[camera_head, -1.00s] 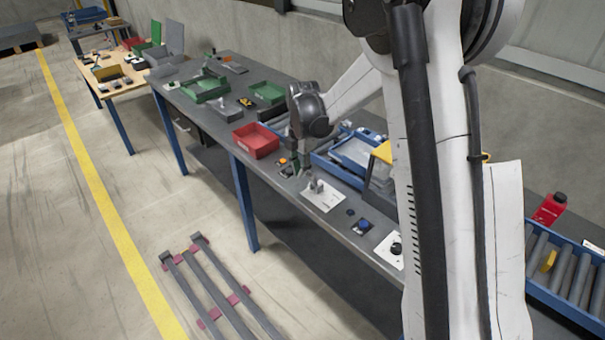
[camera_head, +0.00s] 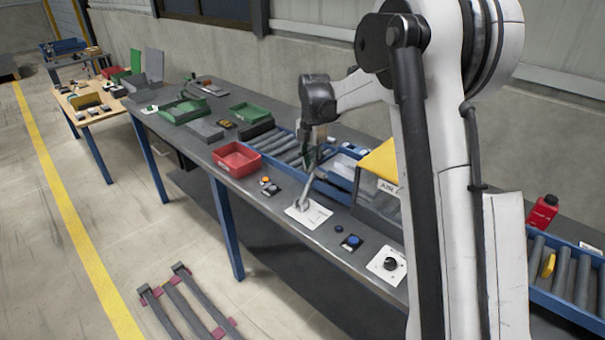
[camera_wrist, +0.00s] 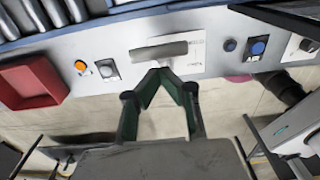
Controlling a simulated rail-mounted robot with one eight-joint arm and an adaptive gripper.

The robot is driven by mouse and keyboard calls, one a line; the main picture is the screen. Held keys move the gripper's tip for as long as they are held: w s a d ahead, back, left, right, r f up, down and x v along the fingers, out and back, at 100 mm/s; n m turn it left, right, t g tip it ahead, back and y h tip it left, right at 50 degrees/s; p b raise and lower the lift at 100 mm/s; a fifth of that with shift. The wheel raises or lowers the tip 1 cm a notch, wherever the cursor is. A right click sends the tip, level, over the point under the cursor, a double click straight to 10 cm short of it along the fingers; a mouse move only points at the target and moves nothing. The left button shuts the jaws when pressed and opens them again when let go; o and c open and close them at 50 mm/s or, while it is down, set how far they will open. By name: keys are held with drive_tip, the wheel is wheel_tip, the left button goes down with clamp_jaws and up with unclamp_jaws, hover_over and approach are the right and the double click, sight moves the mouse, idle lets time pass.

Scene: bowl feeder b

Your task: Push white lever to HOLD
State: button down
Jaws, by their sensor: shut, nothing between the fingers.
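The pale grey-white lever (camera_head: 304,196) rises from a white plate (camera_head: 318,214) near the front edge of the bench. In the wrist view the lever (camera_wrist: 158,51) is a bar lying across the picture over its plate (camera_wrist: 190,62). The printing on the plate is too small to read. My gripper (camera_head: 311,160) is above and behind the plate in the head view. In the wrist view its two green fingers (camera_wrist: 160,72) meet at the tips, shut and empty, just below the lever bar in the picture. Whether they touch it I cannot tell.
An orange button (camera_head: 265,181) and a red bin (camera_head: 237,160) are left of the plate. A blue button (camera_head: 352,240) and a black knob (camera_head: 391,263) are to the right. A roller conveyor (camera_head: 285,150) and a yellow-topped box (camera_head: 380,162) stand behind.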

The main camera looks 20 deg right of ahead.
drive_tip(key=shift+w+d+f+b, duration=0.35)
drive_tip(key=shift+d, duration=0.35)
drive_tip(key=shift+w+d+f+b, duration=0.3)
drive_tip(key=shift+w+d+b, duration=0.05)
drive_tip(key=shift+d, duration=0.3)
drive_tip(key=shift+s+a+r, duration=0.1)
drive_tip(key=shift+a+r, duration=0.15)
drive_tip(key=shift+r, duration=0.1)
drive_tip(key=shift+s+a+r+p, duration=0.3)
drive_tip(key=shift+a+r, duration=0.15)
drive_tip(key=shift+r, duration=0.1)
drive_tip(key=shift+s+a+r+p, duration=0.2)
drive_tip(key=shift+a+r+p, duration=0.15)
drive_tip(key=shift+r, duration=0.2)
drive_tip(key=shift+w+d+r, duration=0.15)
drive_tip(key=shift+d+r, duration=0.15)
drive_tip(key=shift+r, duration=0.1)
drive_tip(key=w+d+r, duration=0.3)
drive_tip(key=w+d, duration=0.1)
drive_tip(key=d, duration=0.3)
drive_tip(key=shift+r+b, duration=0.2)
drive_tip(key=shift+b, duration=0.1)
drive_tip(key=shift+a, duration=0.1)
